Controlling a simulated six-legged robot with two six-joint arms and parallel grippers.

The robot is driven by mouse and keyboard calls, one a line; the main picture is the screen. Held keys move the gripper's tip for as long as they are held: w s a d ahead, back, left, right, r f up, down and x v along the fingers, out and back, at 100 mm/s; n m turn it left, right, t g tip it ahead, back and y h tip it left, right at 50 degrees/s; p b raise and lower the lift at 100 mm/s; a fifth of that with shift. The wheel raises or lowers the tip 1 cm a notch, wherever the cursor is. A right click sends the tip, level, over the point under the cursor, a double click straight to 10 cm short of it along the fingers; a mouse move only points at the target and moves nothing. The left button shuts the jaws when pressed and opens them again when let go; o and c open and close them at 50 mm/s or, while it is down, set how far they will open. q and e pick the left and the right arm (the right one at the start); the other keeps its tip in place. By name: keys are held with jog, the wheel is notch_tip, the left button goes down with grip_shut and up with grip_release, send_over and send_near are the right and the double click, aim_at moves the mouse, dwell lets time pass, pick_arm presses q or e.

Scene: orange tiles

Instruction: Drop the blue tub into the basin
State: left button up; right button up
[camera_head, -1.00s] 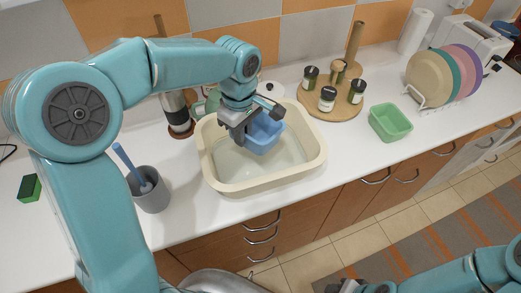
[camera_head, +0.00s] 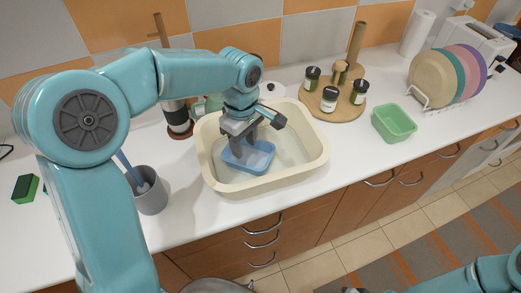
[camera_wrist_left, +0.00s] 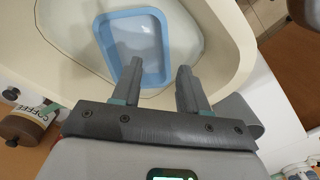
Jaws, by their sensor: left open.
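The blue tub (camera_head: 250,156) lies inside the cream basin (camera_head: 209,172), at its left part, and looks to rest on the bottom. In the left wrist view the tub (camera_wrist_left: 150,38) is seen from above, beyond the fingers, with the basin rim (camera_wrist_left: 72,85) around it. My left gripper (camera_head: 238,137) is over the tub in the basin; its two fingers (camera_wrist_left: 160,75) are apart with nothing between them. One finger overlaps the tub's near part in the wrist view; I cannot tell whether it touches. My right gripper is out of view.
A green tub (camera_head: 394,123) stands right of the basin. A round wooden board (camera_head: 335,108) with several jars is behind it. A grey cup (camera_head: 150,198) with a blue-handled brush is at left, near a green sponge (camera_head: 25,188). Plates (camera_head: 432,80) stand in a rack at right.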

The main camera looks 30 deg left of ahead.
pick_arm(q)
notch_tip(320, 180, up, 16)
jog(key=shift+a+r, duration=0.15)
jog(key=shift+s, duration=0.1)
jog(key=shift+s, duration=0.15)
dwell(0.4)
